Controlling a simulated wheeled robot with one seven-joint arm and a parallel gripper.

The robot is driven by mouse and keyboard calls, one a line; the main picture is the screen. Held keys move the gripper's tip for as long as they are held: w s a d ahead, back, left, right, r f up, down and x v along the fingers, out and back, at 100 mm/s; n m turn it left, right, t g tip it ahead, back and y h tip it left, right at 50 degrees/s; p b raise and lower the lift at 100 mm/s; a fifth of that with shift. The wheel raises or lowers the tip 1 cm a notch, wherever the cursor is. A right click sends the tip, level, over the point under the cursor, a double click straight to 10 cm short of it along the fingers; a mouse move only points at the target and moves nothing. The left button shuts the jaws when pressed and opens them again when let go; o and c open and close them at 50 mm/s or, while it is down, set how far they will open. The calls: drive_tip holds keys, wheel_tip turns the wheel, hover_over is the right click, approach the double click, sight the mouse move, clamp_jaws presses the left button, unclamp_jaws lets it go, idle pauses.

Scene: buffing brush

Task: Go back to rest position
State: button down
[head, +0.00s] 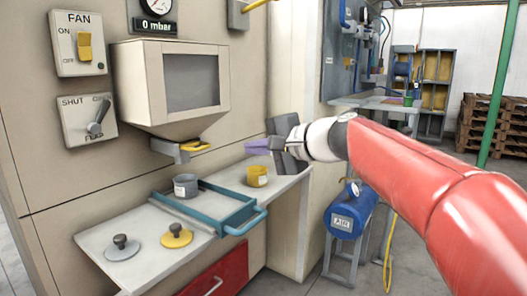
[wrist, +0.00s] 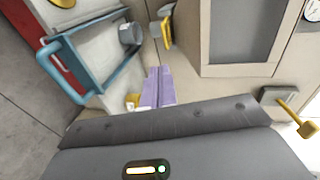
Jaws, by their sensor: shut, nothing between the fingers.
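My gripper (head: 259,146) is at the end of my red arm, in front of the panel wall and above the right end of the light shelf (head: 95,238) in the head view. Its purple fingers (wrist: 157,87) are together with nothing between them in the wrist view. A yellow cup (head: 257,176) stands on the shelf below the gripper, apart from it. In the wrist view the yellow cup (wrist: 132,101) is partly hidden behind the fingers. No brush can be made out in either view.
A blue tray frame (head: 216,208) with a grey cup (head: 186,186) sits on the shelf. Grey and yellow lids (head: 176,236) lie at the front left. A boxed window (head: 190,82) juts from the wall, with a yellow-handled latch (head: 190,147) below. A blue air tank (head: 350,211) stands right.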

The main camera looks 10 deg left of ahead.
drive_tip(key=s+d+f+n+h+p, duration=0.1)
drive_tip(key=s+d+f+n+h, duration=0.1)
drive_tip(key=s+d+f+h, duration=0.4)
drive_tip(key=s+d+f+n+h+p, duration=0.2)
drive_tip(key=s+d+f+h, duration=0.5)
drive_tip(key=s+d+f, duration=1)
drive_tip(key=s+d, duration=0.3)
drive_tip(key=d, duration=0.4)
drive_tip(key=shift+f+n+g+h, duration=0.2)
drive_tip(key=shift+n+g+h, duration=0.1)
drive_tip(key=shift+g, duration=0.1)
drive_tip(key=c, duration=2.2)
unclamp_jaws()
